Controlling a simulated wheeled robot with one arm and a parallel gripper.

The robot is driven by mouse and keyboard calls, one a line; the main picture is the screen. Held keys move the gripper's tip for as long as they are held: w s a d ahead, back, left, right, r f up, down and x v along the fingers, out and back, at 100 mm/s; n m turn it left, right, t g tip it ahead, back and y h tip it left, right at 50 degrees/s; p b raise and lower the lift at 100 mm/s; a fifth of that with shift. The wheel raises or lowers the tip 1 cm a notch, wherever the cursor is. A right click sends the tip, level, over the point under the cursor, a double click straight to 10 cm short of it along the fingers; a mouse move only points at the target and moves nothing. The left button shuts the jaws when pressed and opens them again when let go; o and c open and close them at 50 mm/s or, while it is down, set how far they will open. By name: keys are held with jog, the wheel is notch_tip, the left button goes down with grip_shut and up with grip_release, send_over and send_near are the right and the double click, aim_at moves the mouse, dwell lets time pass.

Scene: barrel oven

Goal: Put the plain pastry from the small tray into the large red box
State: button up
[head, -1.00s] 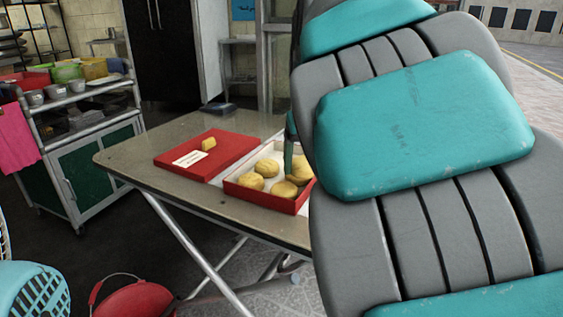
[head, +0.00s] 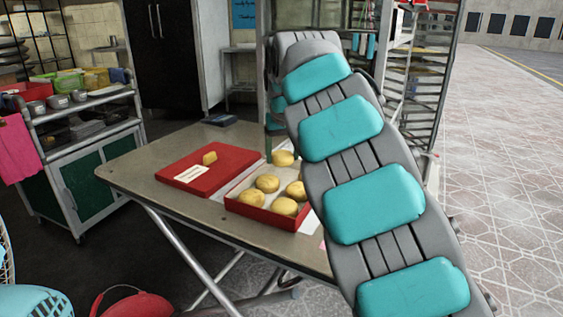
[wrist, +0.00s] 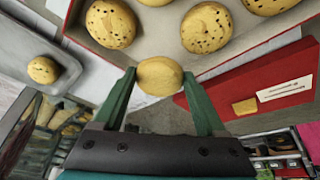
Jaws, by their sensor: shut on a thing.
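My gripper (wrist: 160,82) is shut on a plain yellow pastry (wrist: 158,76), with one green finger on either side. The held pastry also shows in the head view (head: 283,158), by the far edge of the large red box (head: 262,214). In the wrist view the box (wrist: 232,62) holds several dark-speckled pastries (wrist: 207,27). The held pastry overlaps the box's rim in that picture; its height above it I cannot tell. The small grey tray (wrist: 28,112) is at the left of the wrist view, with one speckled pastry (wrist: 43,70) on it.
A red lid (head: 222,177) with a label and a small yellow piece (head: 210,158) lies left of the box on the metal table (head: 150,172). A shelf cart (head: 80,145) stands at the left. My arm hides the table's right side.

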aim_at(281, 164)
jog(key=shift+w+a+f, duration=0.1)
jog(key=shift+w, duration=0.35)
jog(key=shift+w, duration=0.1)
jog(key=shift+f, duration=1.75)
jog(key=shift+f, duration=0.15)
jog(key=o, duration=1.1)
